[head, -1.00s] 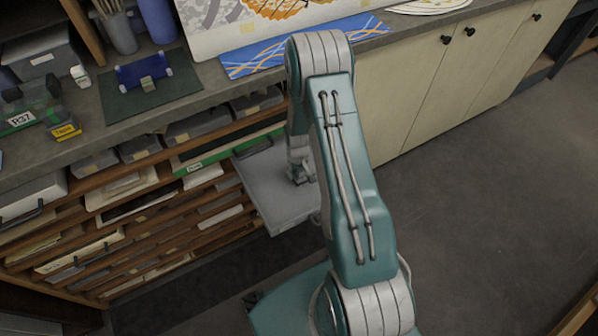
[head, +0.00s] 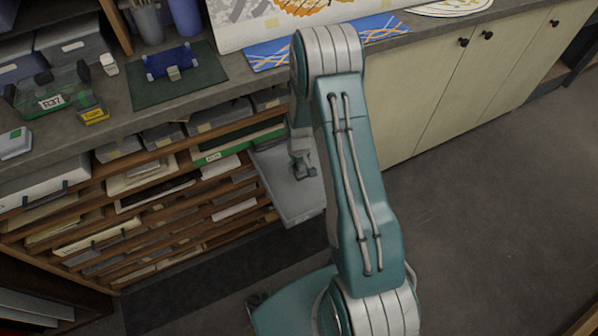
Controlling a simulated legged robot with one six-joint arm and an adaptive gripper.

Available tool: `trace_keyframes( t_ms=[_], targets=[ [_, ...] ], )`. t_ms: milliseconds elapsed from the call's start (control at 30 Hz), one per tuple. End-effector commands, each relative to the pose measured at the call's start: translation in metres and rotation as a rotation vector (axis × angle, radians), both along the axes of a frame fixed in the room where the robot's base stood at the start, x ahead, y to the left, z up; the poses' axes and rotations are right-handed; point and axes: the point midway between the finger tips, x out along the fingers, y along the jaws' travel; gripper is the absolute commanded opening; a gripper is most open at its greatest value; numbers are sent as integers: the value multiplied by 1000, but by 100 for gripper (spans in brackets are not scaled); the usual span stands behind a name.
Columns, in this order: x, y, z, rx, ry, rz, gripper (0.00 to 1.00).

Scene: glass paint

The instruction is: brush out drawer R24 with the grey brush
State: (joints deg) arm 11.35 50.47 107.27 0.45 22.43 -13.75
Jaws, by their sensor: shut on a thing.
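A grey drawer (head: 282,200) is pulled out of the shelf unit below the counter, left of my arm. Its floor looks bare where it shows, and its right part is hidden by my arm. I cannot read a label on it. My gripper (head: 302,168) is small in the head view, above the drawer at its inner half. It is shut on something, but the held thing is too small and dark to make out. I cannot see a grey brush clearly anywhere.
A green box labelled R37 (head: 50,98), a yellow labelled block (head: 94,115) and a green mat (head: 178,76) are on the counter (head: 160,118). Pale cabinets (head: 450,95) stand to the right. The floor (head: 480,210) at the right is clear.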

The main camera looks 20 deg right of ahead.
Motion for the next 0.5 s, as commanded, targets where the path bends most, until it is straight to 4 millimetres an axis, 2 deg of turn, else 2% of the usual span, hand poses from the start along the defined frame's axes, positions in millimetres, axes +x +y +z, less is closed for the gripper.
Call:
trace_keyframes(
  t_ms=[300, 500],
  targets=[
    [7, 5, 30, -3, -3, 3, 4],
    [9, 6, 42, -3, -2, 2, 4]
  ],
)
